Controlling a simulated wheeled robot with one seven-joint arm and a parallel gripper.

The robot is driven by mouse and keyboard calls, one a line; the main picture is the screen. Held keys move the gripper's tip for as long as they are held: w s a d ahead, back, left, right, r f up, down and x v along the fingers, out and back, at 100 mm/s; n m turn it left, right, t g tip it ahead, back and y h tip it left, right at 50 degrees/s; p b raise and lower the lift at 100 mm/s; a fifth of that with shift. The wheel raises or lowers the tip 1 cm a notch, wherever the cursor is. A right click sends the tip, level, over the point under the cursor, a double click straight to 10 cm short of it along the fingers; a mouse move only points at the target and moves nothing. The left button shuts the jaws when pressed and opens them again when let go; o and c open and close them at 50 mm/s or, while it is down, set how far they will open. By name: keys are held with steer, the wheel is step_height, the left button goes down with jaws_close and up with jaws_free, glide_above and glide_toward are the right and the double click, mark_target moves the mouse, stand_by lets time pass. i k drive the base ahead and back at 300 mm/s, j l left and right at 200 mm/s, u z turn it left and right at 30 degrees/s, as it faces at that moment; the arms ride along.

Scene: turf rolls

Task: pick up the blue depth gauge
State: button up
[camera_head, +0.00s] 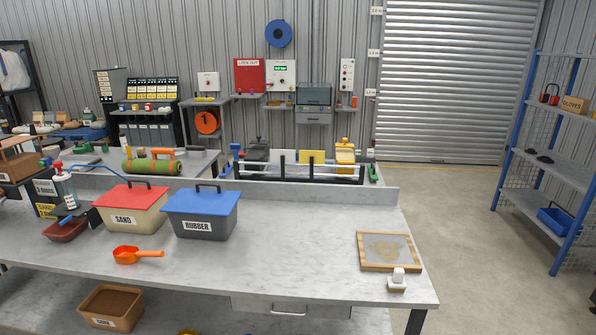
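I cannot single out the blue depth gauge for certain. A small blue upright item (236,150) stands on the back bench, at the left end of the white-railed rack, too small to identify. Another blue piece (67,221) shows at the dark red bowl (65,230) on the front bench's left, also unclear. My gripper is not in view.
The grey front bench (300,250) holds a red-lidded SAND bin (131,195), a blue-lidded RUBBER bin (201,200), an orange scoop (135,255) and a wood-framed sieve (389,251). Its middle is clear. A blue shelf rack (550,160) stands right, beyond open floor.

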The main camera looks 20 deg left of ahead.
mark_target(236, 147)
steer(key=i+l+z, duration=1.25)
steer(key=i+z, duration=0.25)
steer(key=i+u, duration=0.7)
steer(key=i+l+u, duration=0.15)
steer(key=i+u, duration=0.2)
steer(key=i+j+u, duration=0.2)
steer(key=i+u, duration=0.2)
steer(key=i, duration=0.6)
steer(key=i+l+u, duration=0.15)
steer(key=i+u, duration=0.2)
steer(key=i, duration=3.45)
steer(key=i+j+u, duration=0.1)
steer(key=i+u, duration=0.35)
steer(key=i+l+u, duration=0.1)
steer(key=i+u, duration=0.35)
steer(key=i, duration=0.15)
steer(key=i+l+u, duration=0.25)
steer(key=i+u, duration=0.15)
steer(key=i+j+u, duration=0.25)
steer(key=i+u, duration=0.15)
steer(key=i+j+u, duration=0.15)
steer(key=i+u, duration=0.7)
steer(key=i+l+u, duration=0.2)
steer(key=i+u, duration=0.25)
